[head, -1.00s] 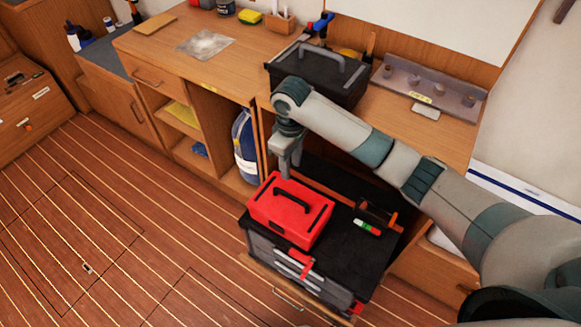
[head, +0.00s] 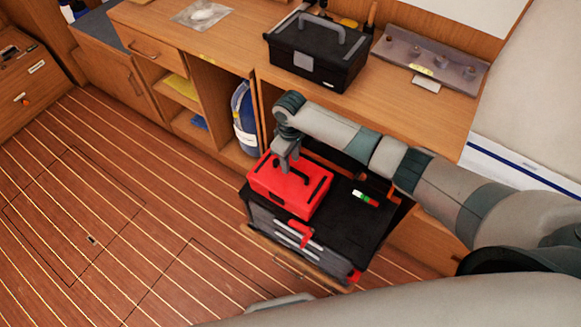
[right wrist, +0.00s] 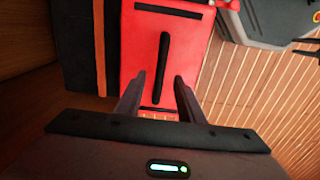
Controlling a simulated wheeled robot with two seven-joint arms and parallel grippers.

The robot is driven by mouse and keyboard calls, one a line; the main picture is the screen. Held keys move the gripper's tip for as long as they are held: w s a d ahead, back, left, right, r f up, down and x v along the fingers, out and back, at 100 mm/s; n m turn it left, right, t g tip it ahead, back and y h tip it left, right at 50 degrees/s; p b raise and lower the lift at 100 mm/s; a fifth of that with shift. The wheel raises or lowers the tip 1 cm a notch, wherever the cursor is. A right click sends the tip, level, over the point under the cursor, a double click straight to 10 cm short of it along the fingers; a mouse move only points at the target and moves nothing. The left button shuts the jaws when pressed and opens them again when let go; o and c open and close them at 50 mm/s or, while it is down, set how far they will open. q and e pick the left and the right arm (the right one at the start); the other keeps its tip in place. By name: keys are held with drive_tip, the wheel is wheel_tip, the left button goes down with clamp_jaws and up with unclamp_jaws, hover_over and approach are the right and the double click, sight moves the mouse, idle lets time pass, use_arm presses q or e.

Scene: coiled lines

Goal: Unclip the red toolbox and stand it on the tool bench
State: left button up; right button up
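The red toolbox (head: 296,197) with a black top handle sits on a black drawer case (head: 345,228) below the bench. It also shows in the right wrist view (right wrist: 185,35). A red clip (head: 303,234) shows at the case's front edge. My right gripper (head: 283,171) is over the toolbox top by the handle and partly hides it. In the right wrist view its two fingers (right wrist: 155,92) are apart, with the black handle (right wrist: 163,66) ahead between their lines; contact cannot be told. The wooden tool bench (head: 400,105) stands behind.
A black toolbox (head: 317,55) stands on the bench, with a grey holder rack (head: 430,62) to its right. Bare bench top lies in front of the rack. A red-and-green marker (head: 365,198) lies on the case. A blue cylinder (head: 245,118) stands in the open cupboard.

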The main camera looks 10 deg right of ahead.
sight(291, 167)
drive_tip(key=shift+f, duration=2.55)
clamp_jaws()
